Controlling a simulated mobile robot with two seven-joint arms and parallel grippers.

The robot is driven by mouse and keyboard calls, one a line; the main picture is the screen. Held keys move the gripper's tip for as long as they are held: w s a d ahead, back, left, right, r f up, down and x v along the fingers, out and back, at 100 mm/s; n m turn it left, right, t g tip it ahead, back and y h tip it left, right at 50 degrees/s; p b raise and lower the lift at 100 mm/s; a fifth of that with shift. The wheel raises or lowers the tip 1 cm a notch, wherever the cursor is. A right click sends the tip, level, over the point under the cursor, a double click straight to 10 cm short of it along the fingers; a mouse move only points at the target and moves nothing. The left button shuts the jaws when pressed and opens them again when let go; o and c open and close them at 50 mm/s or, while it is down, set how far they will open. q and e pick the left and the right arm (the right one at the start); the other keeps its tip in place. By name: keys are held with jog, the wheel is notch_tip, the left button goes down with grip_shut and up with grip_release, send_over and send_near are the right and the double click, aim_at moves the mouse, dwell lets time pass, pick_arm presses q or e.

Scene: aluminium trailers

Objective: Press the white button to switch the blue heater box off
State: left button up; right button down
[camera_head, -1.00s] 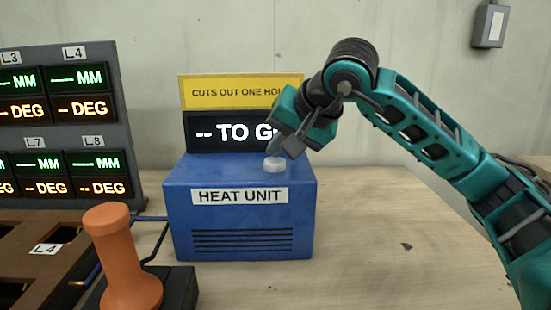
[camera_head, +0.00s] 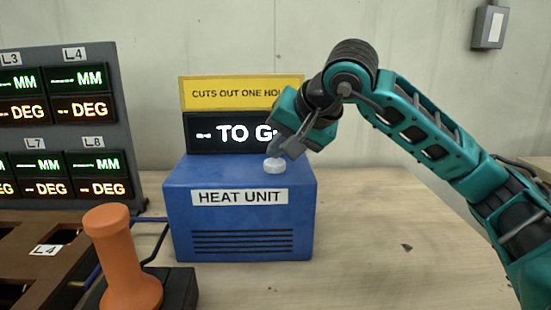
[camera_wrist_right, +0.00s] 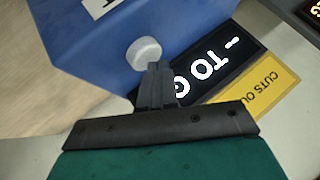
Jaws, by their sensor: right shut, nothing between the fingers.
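The blue heater box (camera_head: 245,220), labelled HEAT UNIT, stands on the wooden bench. The white round button (camera_head: 275,166) sits on its top face. In the wrist view the button (camera_wrist_right: 144,53) lies just beyond the fingertips on the blue top of the box (camera_wrist_right: 85,40). My right gripper (camera_head: 277,153) is shut and empty, with its fingertips at the button's upper edge; I cannot tell whether they touch it. The same gripper shows shut in the wrist view (camera_wrist_right: 154,68). The display behind the button (camera_head: 235,132) reads "-- TO G", its end covered by my gripper. My left gripper is not in view.
An orange handle (camera_head: 122,255) on a black base stands in front of the box's left side. A grey panel of readouts (camera_head: 65,130) stands at the left. A yellow sign (camera_head: 240,93) is above the display.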

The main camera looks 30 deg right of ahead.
aim_at(279, 162)
jog(key=shift+f, duration=0.1)
dwell(0.5)
jog(key=shift+f+b, duration=0.35)
jog(key=shift+f, duration=0.05)
jog(key=shift+r+p, duration=0.25)
jog(key=shift+p, duration=0.1)
jog(key=shift+r, duration=0.1)
notch_tip(279, 162, up, 6)
jog(key=p, duration=0.5)
jog(key=shift+p, duration=0.3)
